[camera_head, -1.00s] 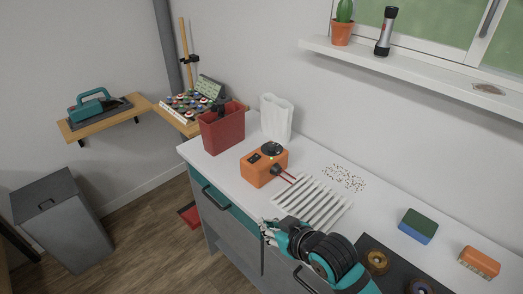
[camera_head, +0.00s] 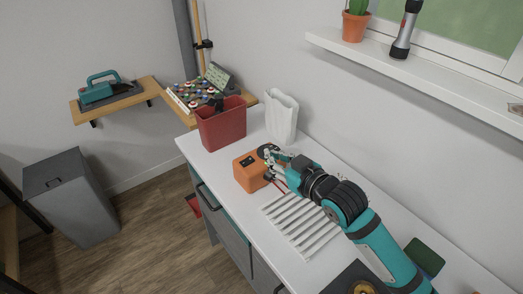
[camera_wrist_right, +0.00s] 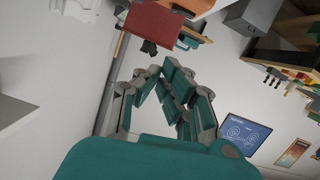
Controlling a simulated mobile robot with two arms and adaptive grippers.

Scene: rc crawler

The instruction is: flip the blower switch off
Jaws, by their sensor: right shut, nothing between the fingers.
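An orange box (camera_head: 243,176), which I take for the blower, stands on the white worktop. It has a dark panel and a dark round part on top, and red leads at its right side. My right gripper (camera_head: 270,161) is at the box's right side, over its top edge, and partly hides the round part. I cannot tell whether it touches the box or how the switch stands. In the right wrist view the fingers (camera_wrist_right: 164,72) are shut and empty, and part of the orange box (camera_wrist_right: 197,4) shows at the top edge. My left gripper is not in view.
A red bin (camera_head: 221,128) and a white bag-like holder (camera_head: 281,118) stand behind the box. A white slatted rack (camera_head: 292,225) lies in front, under my right arm. A window shelf (camera_head: 420,77) with a potted cactus (camera_head: 355,25) and a flashlight (camera_head: 405,32) is above right.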

